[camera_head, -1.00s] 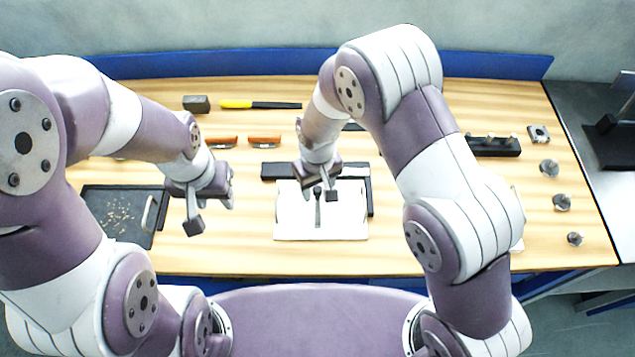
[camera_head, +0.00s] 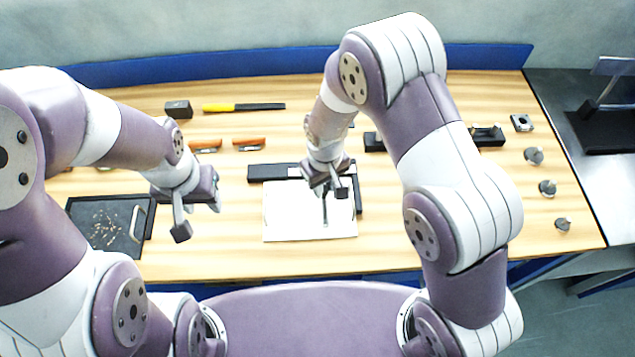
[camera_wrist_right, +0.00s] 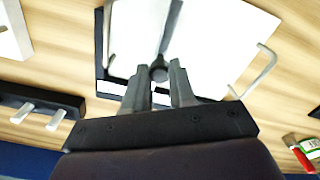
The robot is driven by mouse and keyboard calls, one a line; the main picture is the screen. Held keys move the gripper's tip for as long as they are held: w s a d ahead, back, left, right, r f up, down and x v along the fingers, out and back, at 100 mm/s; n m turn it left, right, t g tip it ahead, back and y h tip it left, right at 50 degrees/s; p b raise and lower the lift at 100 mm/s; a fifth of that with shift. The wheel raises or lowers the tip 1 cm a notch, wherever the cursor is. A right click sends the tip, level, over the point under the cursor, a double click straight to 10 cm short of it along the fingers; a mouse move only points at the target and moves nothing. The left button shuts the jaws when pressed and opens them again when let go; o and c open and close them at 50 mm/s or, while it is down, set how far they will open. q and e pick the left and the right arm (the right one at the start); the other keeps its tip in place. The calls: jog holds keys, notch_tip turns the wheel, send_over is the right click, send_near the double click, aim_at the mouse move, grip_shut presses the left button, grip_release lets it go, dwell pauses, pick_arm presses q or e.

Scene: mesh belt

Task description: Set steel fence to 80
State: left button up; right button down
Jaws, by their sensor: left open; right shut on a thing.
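A white plate (camera_head: 285,218) lies on the wooden bench, with a black frame (camera_head: 262,173) along its back and right sides. My right gripper (camera_head: 328,192) is low over the plate, right of its middle. In the right wrist view my right gripper (camera_wrist_right: 159,88) is shut on a small dark knob (camera_wrist_right: 158,72), with one finger on either side. A narrow grey strip runs from the knob across the plate. I cannot tell which part is the steel fence, and no scale or 80 mark is readable. My left gripper (camera_head: 188,212) is open and empty, above the bench left of the plate.
A dark tray (camera_head: 75,215) with small bits stands at the left. Behind are a black block (camera_head: 178,109), a yellow-handled tool (camera_head: 245,107) and orange-handled tools (camera_head: 249,142). Several metal knobs (camera_head: 547,188) stand at the right. Bench is clear in front of the plate.

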jog(key=c, duration=0.9)
grip_release()
jog(key=shift+s+a, duration=0.1)
notch_tip(320, 180, up, 13)
jog(key=shift+f+b, duration=0.1)
jog(key=shift+b, duration=1.15)
jog(key=s+d+m, duration=0.1)
jog(key=s+d, duration=0.2)
jog(key=d, duration=0.1)
jog(key=s+d+m+t, duration=0.1)
jog(key=s+d+m, duration=0.1)
jog(key=s+d, duration=0.2)
jog(key=s+d+f+m, duration=0.1)
jog(key=s+d+m, duration=0.1)
jog(key=d, duration=0.4)
jog(key=shift+s+d, duration=0.1)
jog(key=shift+s, duration=0.65)
